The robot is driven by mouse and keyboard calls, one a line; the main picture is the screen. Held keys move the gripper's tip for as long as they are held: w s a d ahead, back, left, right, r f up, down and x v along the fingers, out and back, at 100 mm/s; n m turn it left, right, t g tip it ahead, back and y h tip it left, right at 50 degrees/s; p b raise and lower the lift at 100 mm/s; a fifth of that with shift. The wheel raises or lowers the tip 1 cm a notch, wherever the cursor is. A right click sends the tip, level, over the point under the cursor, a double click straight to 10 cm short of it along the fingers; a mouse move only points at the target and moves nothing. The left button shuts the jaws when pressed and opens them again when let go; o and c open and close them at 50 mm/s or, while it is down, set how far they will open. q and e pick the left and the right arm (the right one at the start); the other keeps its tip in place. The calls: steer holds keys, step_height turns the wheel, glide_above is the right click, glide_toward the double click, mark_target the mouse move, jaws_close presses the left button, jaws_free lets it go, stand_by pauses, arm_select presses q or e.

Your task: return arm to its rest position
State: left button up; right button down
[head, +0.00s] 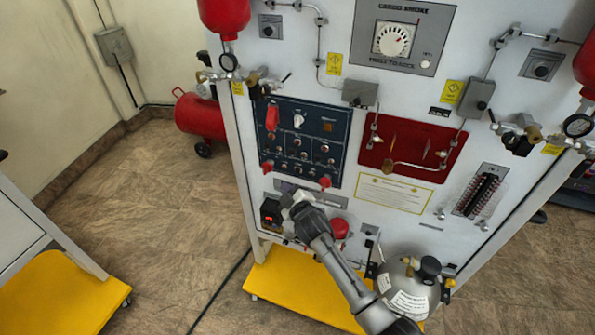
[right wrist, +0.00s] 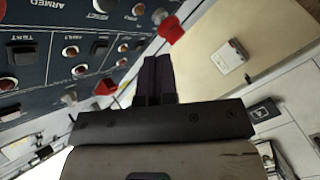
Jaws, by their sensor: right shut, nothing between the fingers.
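My right arm (head: 340,262) reaches up from the bottom of the head view to the lower part of the white trainer panel (head: 400,70). My right gripper (head: 298,200) is in front of the panel, just below the dark blue control panel (head: 325,125). In the right wrist view the gripper's dark fingers (right wrist: 155,78) are together with nothing between them. The blue control panel (right wrist: 60,25) with knobs and red switch covers fills the upper left there. Whether the fingertips touch the panel I cannot tell. My left gripper is not in view.
A grey gas cylinder (head: 408,285) stands on the yellow base (head: 285,280) beside my right arm. A red mushroom knob (head: 340,228) and a black switch box (head: 270,213) stick out near the gripper. Open floor (head: 165,225) lies to the left.

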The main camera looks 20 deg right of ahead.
stand_by(0.3)
steer(key=s+r+m+g+h, duration=0.2)
steer(key=s+r+m+g, duration=0.5)
steer(key=s, duration=0.6)
steer(key=s+f+g, duration=0.2)
steer(key=s+f, duration=0.4)
steer(key=s, duration=0.7)
steer(key=s+d+f+m+g+y, duration=0.1)
steer(key=s+f+g, duration=0.1)
steer(key=s+f, duration=0.8)
steer(key=s+f+g, duration=0.3)
steer(key=s, duration=1.3)
step_height(320, 180, up, 36)
steer(key=p, duration=3.6)
steer(key=shift+w, duration=0.2)
